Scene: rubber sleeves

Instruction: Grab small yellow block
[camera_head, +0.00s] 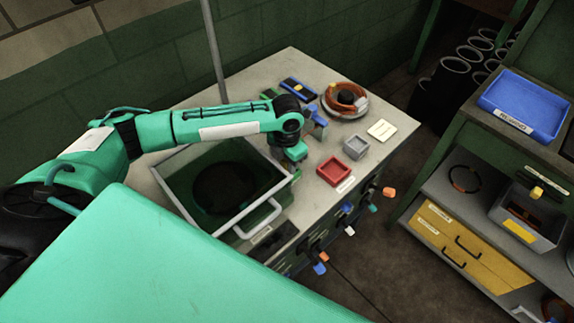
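A small yellow block-like piece (537,192) shows at the grey bin on the right-hand shelf unit; whether it is loose cannot be told. My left gripper (297,158) is far from it, over the grey worktop near the right rim of the sunken dark-green bin. Its fingers point down and are small and partly hidden by the wrist, so I cannot tell whether they are open or shut. No held thing can be made out. My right gripper is not in view.
The worktop (187,207) holds a red tray (333,171), a small grey tray (356,147) and an orange coil (346,97). A blue tray (525,105) sits on the right unit above yellow drawers (467,262). Coloured knobs stick out from the worktop's front. Floor (375,255) separates both units.

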